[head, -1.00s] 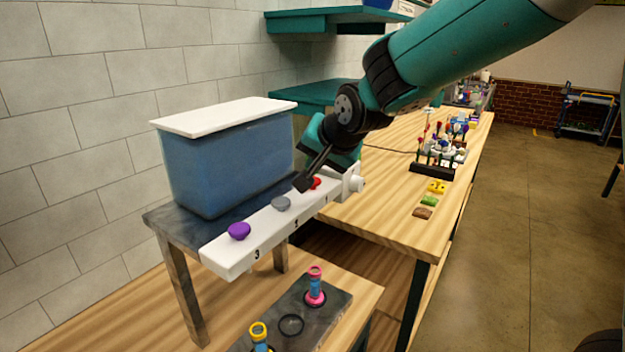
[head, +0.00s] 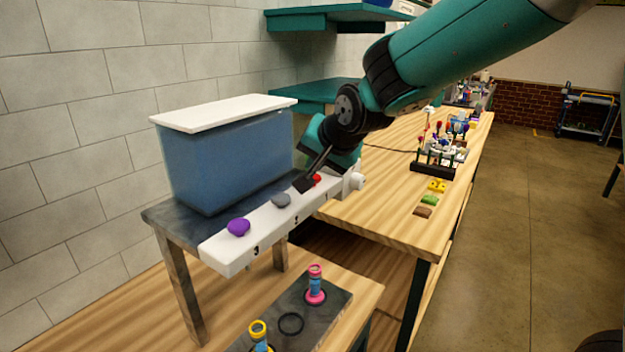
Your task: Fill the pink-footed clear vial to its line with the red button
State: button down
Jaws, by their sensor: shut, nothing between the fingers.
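The pink-footed clear vial (head: 315,284) stands upright on a dark slab on the low wooden bench, with blue showing inside it; its fill line is too small to make out. The red button (head: 317,179) sits on the white dispenser bar (head: 228,262), near its far right end. My gripper (head: 304,184) is shut and empty, its tip at the red button's left side and partly hiding it. I cannot tell whether it touches or presses the button. A grey button (head: 281,200) and a purple button (head: 239,227) sit further left along the bar.
A blue-filled tank (head: 230,160) with a white lid stands behind the bar. A yellow-topped vial (head: 259,335) and an empty ring (head: 291,324) are on the dark slab (head: 335,297). A flower rack (head: 432,169) and coloured blocks (head: 430,200) are on the wooden table.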

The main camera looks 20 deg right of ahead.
aim_at(315, 176)
jog(key=shift+f+b, duration=0.5)
jog(key=shift+f, duration=0.15)
dwell(0.7)
jog(key=shift+r, duration=0.1)
jog(key=shift+r+p, duration=0.7)
jog(key=shift+r, duration=0.3)
jog(key=shift+r+p, duration=1.8)
jog(key=shift+r, duration=0.75)
jog(key=shift+f, duration=0.15)
jog(key=s+a+f+n+g+b, duration=0.1)
jog(key=s+f+n+g+b, duration=0.2)
jog(key=s, duration=0.7)
jog(key=s+a+f+n+g+y+b, duration=0.1)
jog(key=s+a+f+n+g+b, duration=0.1)
jog(key=s+f+n, duration=0.4)
jog(key=s+a+f+n+g+y+b, duration=0.1)
jog(key=s+f+n+g+b, duration=0.3)
jog(key=s, duration=1)
jog(key=shift+s+a+f+n, duration=0.15)
jog(key=shift+s+a+n, duration=0.25)
jog(key=shift+a, duration=0.15)
